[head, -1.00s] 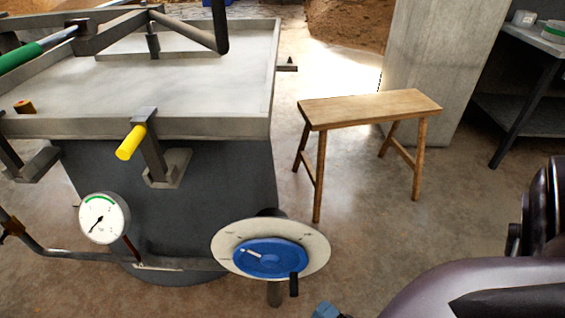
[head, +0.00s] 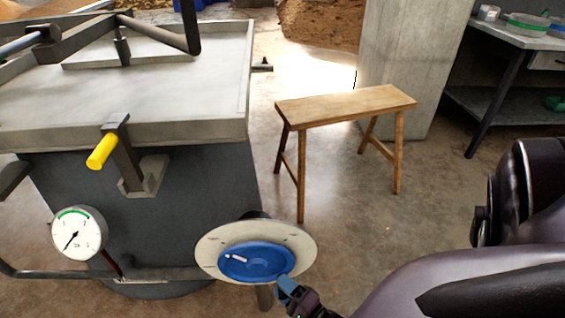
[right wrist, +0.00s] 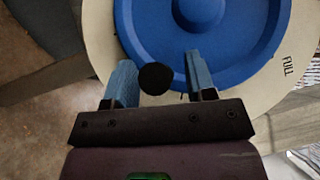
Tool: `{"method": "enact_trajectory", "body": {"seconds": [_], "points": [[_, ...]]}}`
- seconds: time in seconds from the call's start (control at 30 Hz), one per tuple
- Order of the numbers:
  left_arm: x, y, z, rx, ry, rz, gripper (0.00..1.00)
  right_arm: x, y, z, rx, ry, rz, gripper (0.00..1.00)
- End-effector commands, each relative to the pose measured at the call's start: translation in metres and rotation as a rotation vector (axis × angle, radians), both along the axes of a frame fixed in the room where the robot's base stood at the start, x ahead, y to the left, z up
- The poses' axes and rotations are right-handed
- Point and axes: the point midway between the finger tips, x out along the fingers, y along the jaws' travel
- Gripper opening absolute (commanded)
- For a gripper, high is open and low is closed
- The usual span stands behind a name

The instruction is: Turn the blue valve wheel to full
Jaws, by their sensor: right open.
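The blue valve wheel (head: 256,262) sits on a pale round dial plate (head: 213,245) at the front of the grey tank. A white pointer mark shows on the wheel's left part. In the right wrist view the wheel (right wrist: 258,22) fills the top, and the plate (right wrist: 298,45) bears the word FULL on the right. My right gripper (head: 288,285) is at the wheel's lower right edge in the head view. Its blue fingers are open in the right wrist view (right wrist: 160,80), with the wheel's dark round knob (right wrist: 155,78) between them, nearer the left finger. My left gripper is not in view.
A pressure gauge (head: 79,233) with a green band stands left of the wheel. A yellow-handled lever (head: 102,151) juts from the tank's (head: 215,190) front. A wooden bench (head: 345,106) stands behind on open floor. A metal table (head: 520,38) is at the far right.

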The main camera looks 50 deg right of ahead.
Motion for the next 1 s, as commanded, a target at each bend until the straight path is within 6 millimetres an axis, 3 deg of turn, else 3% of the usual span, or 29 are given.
{"method": "enact_trajectory", "body": {"seconds": [0.3, 0.63, 1.0], "points": [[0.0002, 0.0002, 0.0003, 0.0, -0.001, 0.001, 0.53, 0.0023, -0.0004, 0.0003, 0.0, 0.0, 0.0, 0.51], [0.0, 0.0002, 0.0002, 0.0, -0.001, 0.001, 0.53, 0.0021, -0.0004, 0.0003, 0.0, 0.0, 0.0, 0.01], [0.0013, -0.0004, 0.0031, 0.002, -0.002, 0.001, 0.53, 0.0024, -0.004, 0.003, -0.011, 0.01, 0.001, 0.0]]}}
